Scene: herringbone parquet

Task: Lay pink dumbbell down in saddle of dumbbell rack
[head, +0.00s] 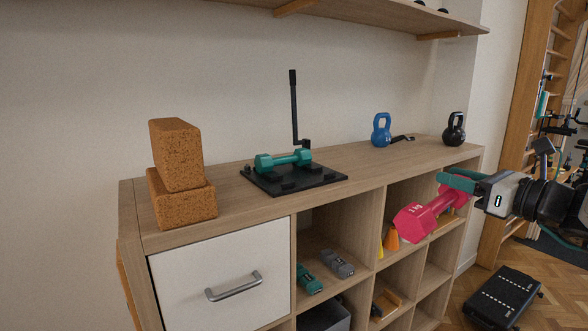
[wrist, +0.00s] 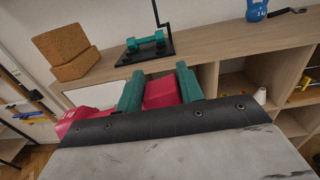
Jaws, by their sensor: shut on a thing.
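The pink dumbbell (head: 416,223) is held in the air in front of the shelf unit's right part, tilted, with one end low and toward the left. My gripper (head: 452,187), with teal fingers, is shut on it. In the wrist view, pink shows between the fingers of my gripper (wrist: 159,84), and a pink dumbbell head (wrist: 74,121) lies left of them; the handle is mostly hidden. The dumbbell rack (head: 325,180) is a black plate with an upright post on the shelf top. A teal dumbbell (head: 284,160) lies on it toward the back. The rack also shows in the wrist view (wrist: 128,60).
Two cork blocks (head: 180,174) are stacked left of the rack. A blue kettlebell (head: 381,131) and a black kettlebell (head: 454,130) stand to the right. Shelf top (head: 366,172) between rack and kettlebells is clear. A wall shelf (head: 370,12) hangs above. Small dumbbells (head: 338,264) sit in a cubby below.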

